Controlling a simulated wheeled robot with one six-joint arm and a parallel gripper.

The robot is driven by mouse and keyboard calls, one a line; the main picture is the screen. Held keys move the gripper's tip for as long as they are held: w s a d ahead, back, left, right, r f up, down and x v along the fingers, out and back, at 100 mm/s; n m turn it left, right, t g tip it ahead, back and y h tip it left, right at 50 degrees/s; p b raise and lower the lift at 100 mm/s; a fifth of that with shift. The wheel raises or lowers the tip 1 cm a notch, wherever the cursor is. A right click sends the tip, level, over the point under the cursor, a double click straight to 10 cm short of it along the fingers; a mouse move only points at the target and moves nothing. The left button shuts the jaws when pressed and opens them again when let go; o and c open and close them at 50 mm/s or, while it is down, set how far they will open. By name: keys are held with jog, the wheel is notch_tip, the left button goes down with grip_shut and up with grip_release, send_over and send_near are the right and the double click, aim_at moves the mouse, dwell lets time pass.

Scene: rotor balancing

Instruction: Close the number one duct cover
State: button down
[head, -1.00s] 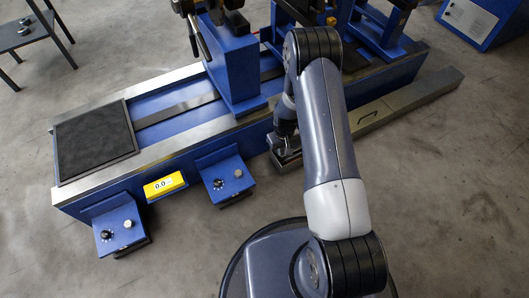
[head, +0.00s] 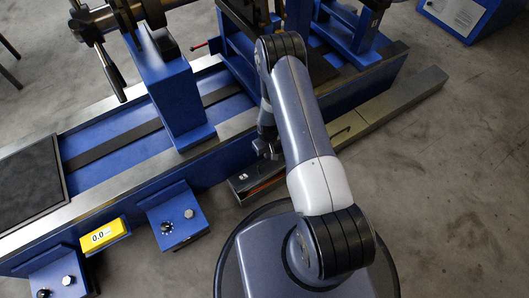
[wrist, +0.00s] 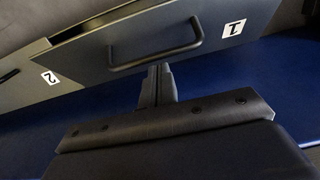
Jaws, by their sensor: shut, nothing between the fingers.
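The number one duct cover (wrist: 190,35) is a grey panel with a dark bar handle (wrist: 155,45) and a white "1" label (wrist: 233,29) in the wrist view. It sits at an angle to the neighbouring cover marked "2" (wrist: 20,85). In the head view the near left end of the floor duct (head: 250,194) looks dark inside, with an orange streak; how far the cover stands open I cannot tell. My gripper (wrist: 157,72) is shut and empty beside the handle, seemingly apart from it. In the head view my gripper (head: 268,150) is above the duct, partly hidden by my arm.
The blue balancing machine (head: 160,170) stands behind the duct, with uprights above its bed. A yellow readout (head: 103,235) and a blue control box (head: 173,217) stick out at its front left. The duct's closed length (head: 400,103) runs to the right. Open floor (head: 460,190) lies at the right.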

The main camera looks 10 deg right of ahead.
aim_at(275, 171)
jog(key=shift+s, duration=0.1)
jog(key=shift+s+d+f+b, duration=0.25)
jog(key=shift+s+f+b, duration=0.2)
jog(key=shift+s, duration=0.35)
jog(key=shift+s+d+f+b, duration=0.15)
jog(key=shift+s+f+b, duration=0.1)
jog(key=shift+s+b, duration=0.15)
jog(key=shift+s+d+f+b, duration=0.3)
jog(key=shift+s+f+b, duration=0.5)
jog(key=shift+s+b, duration=0.05)
jog(key=shift+s+d+f+b, duration=0.25)
jog(key=shift+s+f+b, duration=0.5)
jog(key=shift+s+b, duration=0.1)
jog(key=shift+r, duration=0.1)
